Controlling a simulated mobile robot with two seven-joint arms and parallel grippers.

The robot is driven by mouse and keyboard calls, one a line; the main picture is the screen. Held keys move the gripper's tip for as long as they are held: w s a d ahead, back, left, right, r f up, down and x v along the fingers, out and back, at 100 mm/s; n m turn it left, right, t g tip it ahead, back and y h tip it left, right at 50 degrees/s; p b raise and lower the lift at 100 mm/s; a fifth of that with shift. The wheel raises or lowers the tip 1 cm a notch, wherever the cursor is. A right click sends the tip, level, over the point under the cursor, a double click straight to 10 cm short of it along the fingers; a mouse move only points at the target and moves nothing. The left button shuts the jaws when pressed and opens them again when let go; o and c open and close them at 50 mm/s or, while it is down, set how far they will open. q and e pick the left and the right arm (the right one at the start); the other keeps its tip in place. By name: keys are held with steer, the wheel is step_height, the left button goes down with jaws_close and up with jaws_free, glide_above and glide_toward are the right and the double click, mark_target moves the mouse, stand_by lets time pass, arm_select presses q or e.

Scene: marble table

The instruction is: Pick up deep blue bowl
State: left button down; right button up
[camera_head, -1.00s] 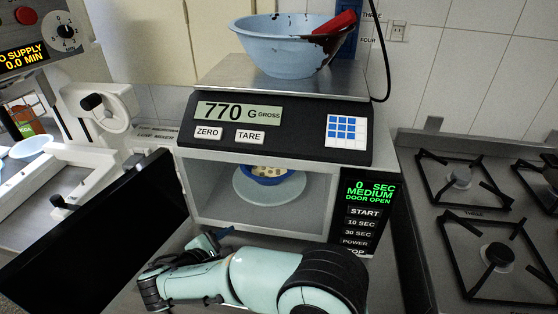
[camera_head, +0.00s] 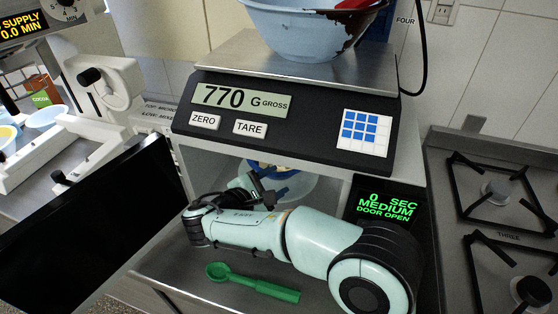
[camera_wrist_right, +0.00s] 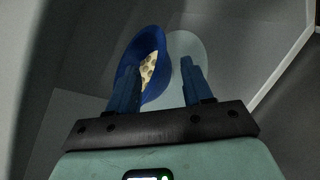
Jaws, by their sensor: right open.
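The deep blue bowl (camera_head: 288,174) sits on a pale round plate (camera_head: 302,188) inside the open microwave, partly hidden behind my right gripper. My right gripper (camera_head: 260,186) is at the microwave opening. In the right wrist view the bowl (camera_wrist_right: 131,56) holds cream-coloured food with dark spots. There the right gripper's (camera_wrist_right: 158,64) two blue fingers are apart. The left finger overlaps the bowl's near left side, and the right finger is over the plate, right of the bowl. I cannot tell whether a finger touches the bowl. My left gripper is not in view.
The black microwave door (camera_head: 95,225) stands open at the left. A scale (camera_head: 280,115) reading 770 g sits on top with a light blue, dark-stained bowl (camera_head: 305,30). A green spoon (camera_head: 255,283) lies in front, below my arm. A stove (camera_head: 495,200) is at the right.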

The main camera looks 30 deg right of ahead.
mark_target(291, 172)
steer(key=b+x, duration=0.1)
steer(key=x, duration=0.6)
steer(key=shift+w+d+f, duration=0.1)
steer(key=shift+d+f, duration=0.15)
steer(key=shift+d, duration=0.1)
jaws_close()
